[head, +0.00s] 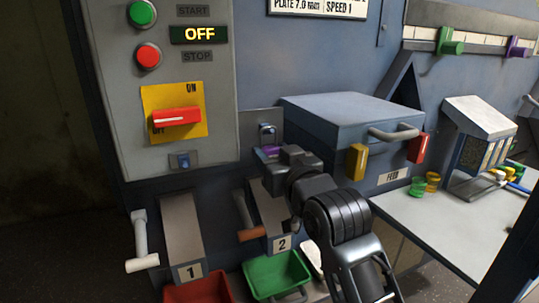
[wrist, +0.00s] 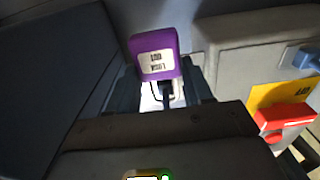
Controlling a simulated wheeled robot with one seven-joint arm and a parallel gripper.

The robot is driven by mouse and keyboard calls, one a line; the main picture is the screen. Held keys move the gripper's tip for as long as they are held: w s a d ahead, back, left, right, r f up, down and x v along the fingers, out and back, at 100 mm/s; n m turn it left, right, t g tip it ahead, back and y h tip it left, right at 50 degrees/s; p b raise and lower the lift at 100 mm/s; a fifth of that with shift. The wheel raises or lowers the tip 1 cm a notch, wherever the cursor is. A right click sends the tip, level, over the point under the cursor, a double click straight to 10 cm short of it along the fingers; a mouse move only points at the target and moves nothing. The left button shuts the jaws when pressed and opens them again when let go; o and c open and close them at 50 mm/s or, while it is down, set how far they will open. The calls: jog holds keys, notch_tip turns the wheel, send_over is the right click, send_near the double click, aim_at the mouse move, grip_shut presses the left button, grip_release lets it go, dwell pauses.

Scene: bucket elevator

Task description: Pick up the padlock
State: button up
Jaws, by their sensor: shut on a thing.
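The padlock has a purple body with a white label, seen upside down in the wrist view (wrist: 153,42). In the head view only a purple sliver of the padlock (head: 267,151) shows, just below a small hasp (head: 267,131) on a grey plate. My gripper (head: 279,157) is at the padlock, with its jaws shut on it. In the wrist view my gripper (wrist: 165,92) points at the padlock, and a pale, shiny part shows between the fingers. Whether the padlock still hangs on the hasp cannot be told.
A grey control panel (head: 185,100) with a red switch handle (head: 177,118) stands to the left. A feed box (head: 340,115) with a bar handle and yellow and red levers juts out to the right. Chutes, a lever (head: 141,240), a red bin (head: 198,291) and a green bin (head: 276,272) lie below.

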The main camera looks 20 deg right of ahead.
jog(key=shift+r, duration=0.15)
jog(key=shift+r, duration=0.6)
jog(key=s+p, duration=0.4)
jog(key=s, duration=1.4)
jog(key=w+f, duration=0.5)
jog(key=f, duration=0.6)
notch_tip(320, 180, down, 25)
jog(key=s, duration=0.2)
jog(key=shift+s+r, duration=0.2)
